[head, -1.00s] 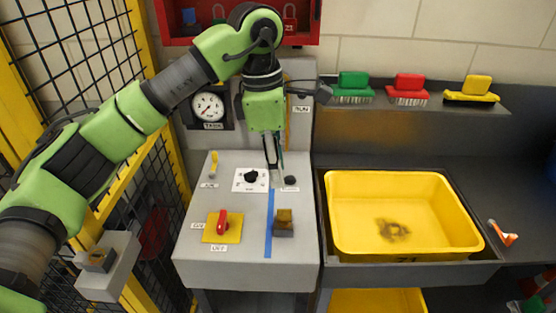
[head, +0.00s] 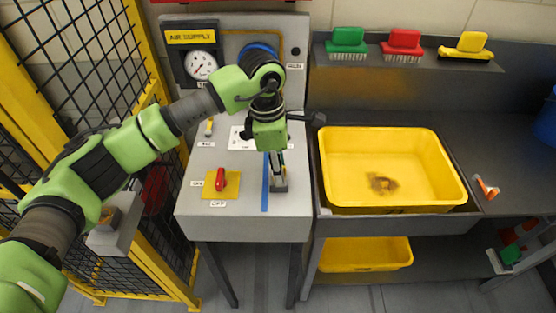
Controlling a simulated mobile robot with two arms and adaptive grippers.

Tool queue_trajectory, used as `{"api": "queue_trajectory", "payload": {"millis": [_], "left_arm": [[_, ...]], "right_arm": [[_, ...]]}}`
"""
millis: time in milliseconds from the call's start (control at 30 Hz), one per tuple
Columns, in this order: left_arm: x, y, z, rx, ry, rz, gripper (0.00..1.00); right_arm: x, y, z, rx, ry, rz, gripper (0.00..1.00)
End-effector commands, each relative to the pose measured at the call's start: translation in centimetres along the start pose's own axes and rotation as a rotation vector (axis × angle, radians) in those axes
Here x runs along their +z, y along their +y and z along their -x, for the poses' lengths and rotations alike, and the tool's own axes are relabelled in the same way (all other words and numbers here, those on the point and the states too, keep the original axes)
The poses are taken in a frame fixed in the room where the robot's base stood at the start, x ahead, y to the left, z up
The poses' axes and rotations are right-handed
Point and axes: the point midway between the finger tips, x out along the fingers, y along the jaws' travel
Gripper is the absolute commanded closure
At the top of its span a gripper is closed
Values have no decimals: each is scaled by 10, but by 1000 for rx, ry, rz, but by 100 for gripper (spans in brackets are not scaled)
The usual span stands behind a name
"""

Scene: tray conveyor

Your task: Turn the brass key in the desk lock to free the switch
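My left gripper (head: 278,176) points down at the right part of the grey desk (head: 245,222). Its fingertips are at a small grey block (head: 279,189), which showed a brass-coloured top earlier. The fingers and arm now hide most of that top, so I cannot tell whether they grip it or whether it is the key. Left of a blue stripe (head: 265,195) is a red-handled switch (head: 221,180) on a yellow plate with ON and OFF labels. A black knob on a white plate (head: 238,137) is partly behind my gripper. My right gripper is not in view.
A yellow tray (head: 345,196) sits in the dark bench at right. Red, green and yellow brushes stand on the shelf (head: 450,62) above it. A gauge (head: 201,66) stands behind the desk. A yellow-framed black mesh fence (head: 90,60) is at left.

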Motion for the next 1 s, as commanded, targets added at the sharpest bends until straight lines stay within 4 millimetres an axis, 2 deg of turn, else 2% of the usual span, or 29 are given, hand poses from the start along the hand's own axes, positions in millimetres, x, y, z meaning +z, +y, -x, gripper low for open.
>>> {"api": "queue_trajectory", "payload": {"millis": [167,267,300,567,1000], "left_arm": [[0,0,0,0,0,0,71],[0,0,0,-1,0,0,97],[0,0,0,-1,0,0,100],[0,0,0,-1,0,-8,100],[0,0,-1,-16,0,-123,100]], "right_arm": [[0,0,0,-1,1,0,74],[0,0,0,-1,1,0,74],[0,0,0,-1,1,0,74],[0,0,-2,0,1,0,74],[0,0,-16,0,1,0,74]]}}
